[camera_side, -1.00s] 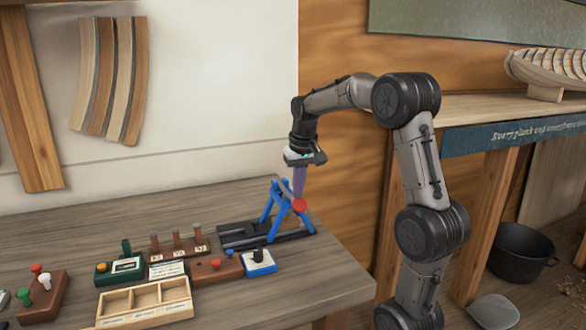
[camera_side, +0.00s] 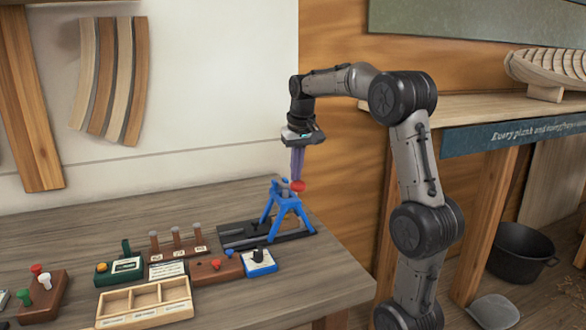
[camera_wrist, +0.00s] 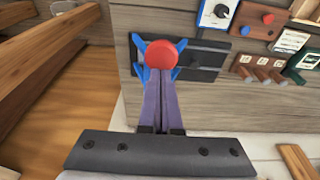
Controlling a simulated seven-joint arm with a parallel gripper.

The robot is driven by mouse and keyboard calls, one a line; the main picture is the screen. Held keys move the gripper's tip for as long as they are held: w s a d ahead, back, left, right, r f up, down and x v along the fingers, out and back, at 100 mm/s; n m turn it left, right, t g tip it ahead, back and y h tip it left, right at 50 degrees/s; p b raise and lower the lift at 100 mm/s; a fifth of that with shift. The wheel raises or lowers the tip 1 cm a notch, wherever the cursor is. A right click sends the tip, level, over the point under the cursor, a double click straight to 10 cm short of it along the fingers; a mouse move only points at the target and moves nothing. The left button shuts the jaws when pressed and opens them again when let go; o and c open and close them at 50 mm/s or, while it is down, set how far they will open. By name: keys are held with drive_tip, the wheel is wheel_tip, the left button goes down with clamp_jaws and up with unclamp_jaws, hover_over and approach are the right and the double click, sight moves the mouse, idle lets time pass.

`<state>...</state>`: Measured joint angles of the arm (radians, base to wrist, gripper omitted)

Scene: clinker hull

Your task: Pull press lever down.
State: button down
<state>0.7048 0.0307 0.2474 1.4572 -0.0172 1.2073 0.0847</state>
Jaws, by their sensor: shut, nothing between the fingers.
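The press is a blue frame (camera_side: 281,207) on a black base (camera_side: 245,234) at the table's back right. Its lever ends in a red knob (camera_side: 298,186), now about level with the frame's top. My gripper (camera_side: 297,178) points straight down with its purple fingers shut and empty, the tips right at the knob. In the wrist view the red knob (camera_wrist: 161,54) sits just beyond the tips of my shut fingers (camera_wrist: 160,74) and hides part of the lever. Whether the tips touch the knob I cannot tell.
A blue box with a black dial (camera_side: 259,262), a brown button box (camera_side: 214,268), a row of pegs (camera_side: 178,246), a green box (camera_side: 121,271) and a wooden compartment tray (camera_side: 145,303) stand left of and in front of the press. The table's right edge is close by.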

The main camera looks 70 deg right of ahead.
wheel_tip(320, 180, up, 10)
drive_tip(key=w+d, duration=0.1)
drive_tip(key=shift+f, duration=0.25)
idle(0.7)
drive_tip(key=shift+w, duration=0.1)
drive_tip(key=s+a+r+n+t, duration=0.1)
drive_tip(key=s+a+n, duration=0.2)
drive_tip(key=a, duration=0.7)
drive_tip(key=s+a+r+n+t, duration=0.1)
drive_tip(key=s+a+r+n, duration=0.15)
drive_tip(key=a, duration=0.75)
drive_tip(key=s+a+f+n, duration=0.1)
drive_tip(key=s+a+f, duration=0.1)
drive_tip(key=f, duration=0.4)
drive_tip(key=s+a+f+n+t+y, duration=0.1)
drive_tip(key=s+a+f, duration=0.2)
drive_tip(key=s+f, duration=0.2)
drive_tip(key=s+a+f+n+t, duration=0.1)
drive_tip(key=s+a+f, duration=0.2)
drive_tip(key=f, duration=0.3)
drive_tip(key=shift+s+a+f+y, duration=0.2)
drive_tip(key=shift+s+f+y, duration=0.1)
drive_tip(key=shift+s+f, duration=0.15)
drive_tip(key=shift+r+n, duration=0.1)
drive_tip(key=shift+n, duration=0.15)
